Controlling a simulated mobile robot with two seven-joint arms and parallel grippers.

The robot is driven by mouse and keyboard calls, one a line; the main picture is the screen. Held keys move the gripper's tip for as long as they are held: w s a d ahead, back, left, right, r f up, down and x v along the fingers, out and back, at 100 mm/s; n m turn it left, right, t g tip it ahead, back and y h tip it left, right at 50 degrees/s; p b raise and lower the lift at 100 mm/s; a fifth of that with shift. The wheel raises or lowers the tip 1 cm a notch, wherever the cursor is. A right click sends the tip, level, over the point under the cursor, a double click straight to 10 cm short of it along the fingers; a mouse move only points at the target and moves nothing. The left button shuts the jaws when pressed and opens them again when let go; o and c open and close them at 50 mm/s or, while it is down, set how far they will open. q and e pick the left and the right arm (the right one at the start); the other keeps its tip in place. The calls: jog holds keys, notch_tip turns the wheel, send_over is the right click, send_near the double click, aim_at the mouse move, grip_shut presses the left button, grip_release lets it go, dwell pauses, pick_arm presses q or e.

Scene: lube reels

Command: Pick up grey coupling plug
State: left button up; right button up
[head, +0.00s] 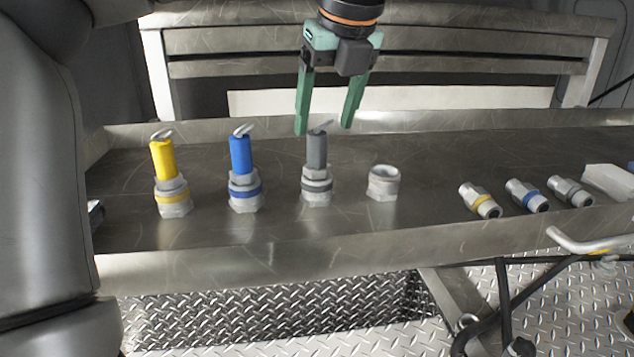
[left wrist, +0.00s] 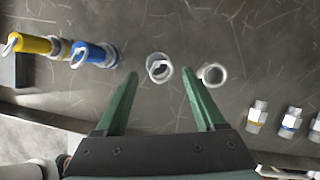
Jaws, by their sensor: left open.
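The grey coupling plug (head: 316,152) stands upright in a metal fitting with a grey band (head: 317,187) on the steel tray. A thin wire loop sticks up from its top. My left gripper (head: 324,127) has green fingers and is open and empty, pointing down just above the plug. In the left wrist view the grey plug (left wrist: 158,68) is seen nearly end-on, a little beyond and between the open fingertips (left wrist: 161,77). The fingers do not appear to touch it. My right gripper is in neither view.
A yellow plug (head: 162,160) and a blue plug (head: 240,156) stand in fittings to the left. A bare open fitting (head: 383,182) stands close on the right. Several small couplings (head: 526,195) lie farther right. The tray (head: 200,265) has raised edges.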

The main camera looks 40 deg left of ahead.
aim_at(319, 134)
pick_arm(q)
jog(key=shift+x, duration=3)
jog(key=shift+s+a, duration=0.1)
jog(key=shift+s, duration=0.05)
grip_shut()
